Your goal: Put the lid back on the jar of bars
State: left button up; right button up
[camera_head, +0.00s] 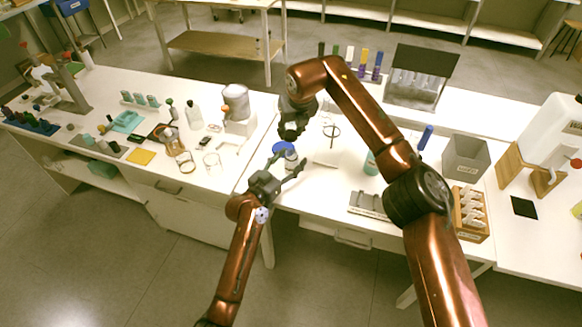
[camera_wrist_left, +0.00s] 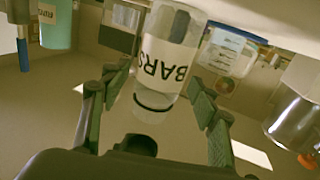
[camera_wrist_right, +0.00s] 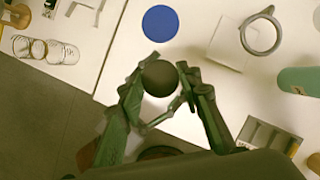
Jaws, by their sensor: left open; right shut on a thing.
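The clear jar labelled BARS (camera_wrist_left: 168,62) stands between the fingers of my left gripper (camera_wrist_left: 155,88). That view is upside down, and a dark ring circles the jar near its top end. In the head view the jar (camera_head: 291,161) is partly hidden by my left gripper (camera_head: 287,170), which is open around it. My right gripper (camera_wrist_right: 160,88) is shut on a dark round lid (camera_wrist_right: 160,76). In the head view my right gripper (camera_head: 291,132) is above and behind the jar. In the right wrist view the jar cannot be made out beneath the lid.
A flat blue disc (camera_head: 283,147) lies on the table just behind the jar. A ring stand (camera_wrist_right: 262,36) and a teal bottle (camera_head: 371,163) stand to the right. A low grey rack (camera_head: 368,204) lies near the front edge. Glassware (camera_head: 186,160) stands on the left table.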

pick_arm(q)
jog(key=shift+s+r, duration=0.15)
jog(key=shift+r, duration=0.1)
jog(key=shift+s+r, duration=0.1)
jog(key=shift+c, duration=1)
jog(key=shift+w+f, duration=0.25)
jog(key=shift+f, duration=0.05)
jog(key=c, duration=0.5)
jog(key=shift+s, duration=0.1)
grip_shut()
